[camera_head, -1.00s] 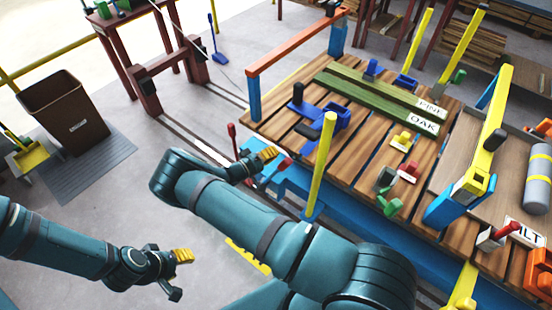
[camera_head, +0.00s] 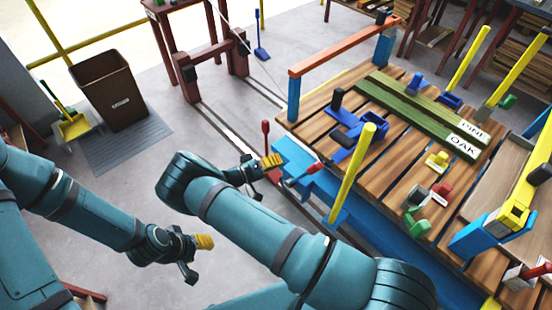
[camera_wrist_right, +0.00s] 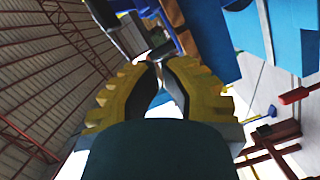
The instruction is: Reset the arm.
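My right arm reaches across the middle of the head view. Its gripper (camera_head: 278,159) points right, above the floor by the near left corner of the slatted table. In the right wrist view its two yellow ridged pads meet at the tips (camera_wrist_right: 159,66), with nothing seen between them. My left arm comes in from the left. Its gripper (camera_head: 208,242) hangs over bare floor, with yellow pads and a dark part below. I see nothing held in it, but its finger gap is not clear.
The slatted table (camera_head: 395,190) with blue frame, green boards (camera_head: 420,112) and yellow posts (camera_head: 352,170) fills the right. Red-tipped levers (camera_head: 266,128) stand close to my right gripper. A brown bin (camera_head: 112,90) stands back left. Floor between bin and left gripper is clear.

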